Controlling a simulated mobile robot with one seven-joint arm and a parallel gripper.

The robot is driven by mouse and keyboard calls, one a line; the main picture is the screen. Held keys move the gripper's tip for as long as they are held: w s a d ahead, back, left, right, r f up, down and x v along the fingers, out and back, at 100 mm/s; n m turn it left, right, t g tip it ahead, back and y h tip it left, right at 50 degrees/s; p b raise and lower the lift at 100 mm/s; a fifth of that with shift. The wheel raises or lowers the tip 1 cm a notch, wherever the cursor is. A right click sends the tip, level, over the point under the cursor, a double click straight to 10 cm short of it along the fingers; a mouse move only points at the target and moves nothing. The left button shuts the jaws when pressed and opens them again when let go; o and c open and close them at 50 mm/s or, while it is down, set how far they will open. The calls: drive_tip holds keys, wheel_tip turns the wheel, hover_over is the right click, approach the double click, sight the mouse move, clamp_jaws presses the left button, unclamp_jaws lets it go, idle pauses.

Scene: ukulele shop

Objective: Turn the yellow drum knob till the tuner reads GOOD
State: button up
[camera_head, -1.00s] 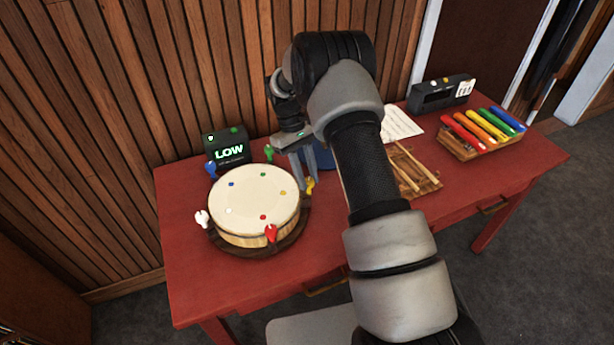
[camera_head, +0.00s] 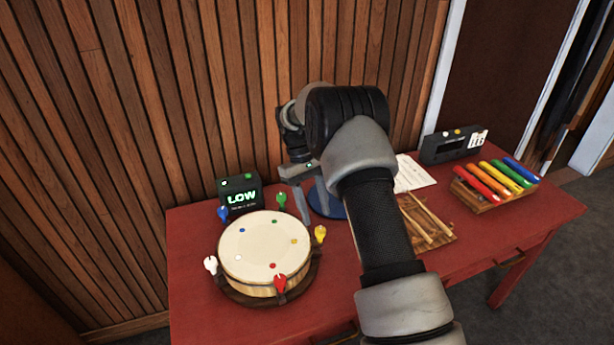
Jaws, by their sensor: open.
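The round drum (camera_head: 262,248) with a pale head sits on a dark round base on the red table. Its yellow knob (camera_head: 320,234) stands at the drum's right edge, upright and in plain view. The tuner (camera_head: 240,195) behind the drum reads LOW in green. My gripper (camera_head: 311,217) points down, open and empty, just above and behind the yellow knob in the picture. The knob does not appear to be between the fingers. My arm partly hides the right finger's surroundings.
Other knobs ring the drum: blue (camera_head: 223,213), green (camera_head: 281,200), white (camera_head: 210,265) and red (camera_head: 280,283). Right of my arm are drumsticks (camera_head: 428,222) on a wooden board, a paper (camera_head: 412,174), coloured bars (camera_head: 496,178) and a dark box (camera_head: 453,146).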

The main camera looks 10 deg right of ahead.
drive_tip(key=v, duration=1.2)
drive_tip(key=shift+r+p, duration=0.25)
drive_tip(key=shift+p, duration=0.15)
drive_tip(key=s+d+r+m+t+y+p, duration=0.1)
drive_tip(key=s+r+t, duration=0.1)
drive_tip(key=s+r, duration=0.55)
drive_tip(key=s+r+m+t, duration=0.1)
drive_tip(key=s+r+t, duration=0.25)
drive_tip(key=r, duration=0.75)
drive_tip(key=s+f+m+t, duration=0.1)
drive_tip(key=s+t, duration=0.1)
drive_tip(key=s, duration=0.9)
drive_tip(key=s+d+m+t+y+p, duration=0.1)
drive_tip(key=s+m+t, duration=0.1)
drive_tip(key=s, duration=1)
drive_tip(key=shift+s+d+f, duration=0.25)
drive_tip(key=shift+s+f, duration=0.05)
drive_tip(key=shift+f, duration=0.1)
